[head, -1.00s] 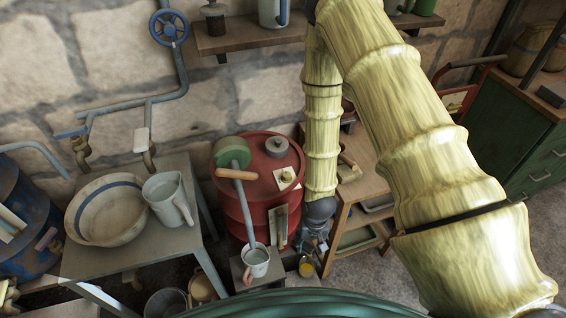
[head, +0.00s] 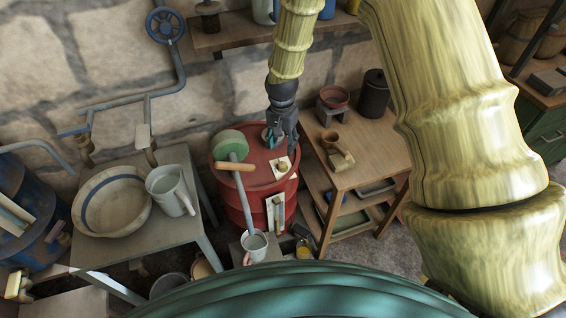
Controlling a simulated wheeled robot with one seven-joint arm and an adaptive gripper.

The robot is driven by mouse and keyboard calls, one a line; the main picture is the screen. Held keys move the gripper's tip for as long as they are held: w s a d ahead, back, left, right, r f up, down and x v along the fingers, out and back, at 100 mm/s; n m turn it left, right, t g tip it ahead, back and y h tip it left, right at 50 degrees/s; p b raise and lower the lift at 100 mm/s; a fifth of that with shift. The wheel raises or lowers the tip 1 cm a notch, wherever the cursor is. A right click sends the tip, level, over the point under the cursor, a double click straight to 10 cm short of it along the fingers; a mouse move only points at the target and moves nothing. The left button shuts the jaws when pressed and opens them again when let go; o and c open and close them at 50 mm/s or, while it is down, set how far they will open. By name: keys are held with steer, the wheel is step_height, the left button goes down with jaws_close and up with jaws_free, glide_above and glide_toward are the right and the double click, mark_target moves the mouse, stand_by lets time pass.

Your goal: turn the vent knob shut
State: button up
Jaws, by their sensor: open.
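A red drum (head: 258,180) stands in the middle of the head view, beside the grey bench. On its top is a small brass knob (head: 283,168) on a pale square plate, which looks like the vent knob. My gripper (head: 280,144) points down over the drum's top, behind the brass knob in the picture and apart from it. It is open and holds nothing. Its fingers partly hide a round grey cap on the drum top. How high the fingertips are above the lid is hard to tell.
A wooden table (head: 365,160) with a cup, bowl and dark canister is to the right. A grey bench (head: 165,237) with basin and jug is left. A shelf is above.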

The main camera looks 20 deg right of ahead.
mark_target(283, 165)
steer(key=shift+w+f+p, duration=0.1)
steer(key=shift+f+p, duration=1.45)
steer(key=shift+f, duration=3.75)
steer(key=c, duration=1)
